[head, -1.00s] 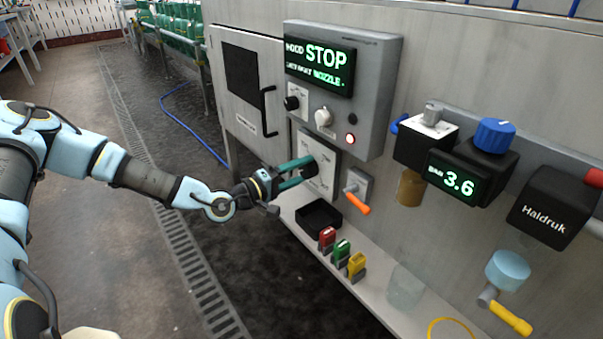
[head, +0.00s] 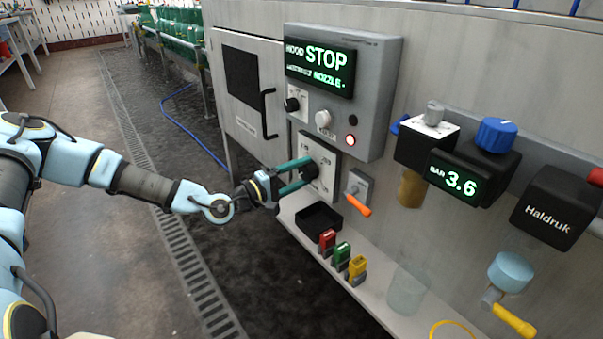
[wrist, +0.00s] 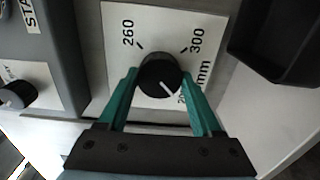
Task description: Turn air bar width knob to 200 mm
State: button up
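The air bar width knob (wrist: 158,76) is black and round with a white pointer line, on a white dial plate (wrist: 120,20). In the wrist view the pointer slants down to the right, toward a partly hidden label beginning "20". The labels "260", "300" and "mm" are readable. My gripper (wrist: 160,78) has one green finger on each side of the knob, and both fingertips appear to touch it. In the head view my gripper (head: 308,170) reaches the knob from the left, and the knob (head: 312,171) is partly hidden between the fingers.
Above the dial is a grey control box (head: 375,85) reading STOP. An orange-handled valve (head: 358,205) is close on the right. A black tray (head: 318,217) and red, green and yellow pieces (head: 342,255) lie on the ledge below. The floor left is clear.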

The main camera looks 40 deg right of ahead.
jog(key=o, duration=0.4)
jog(key=shift+a, duration=0.1)
jog(key=a, duration=1)
jog(key=shift+w+a, duration=0.3)
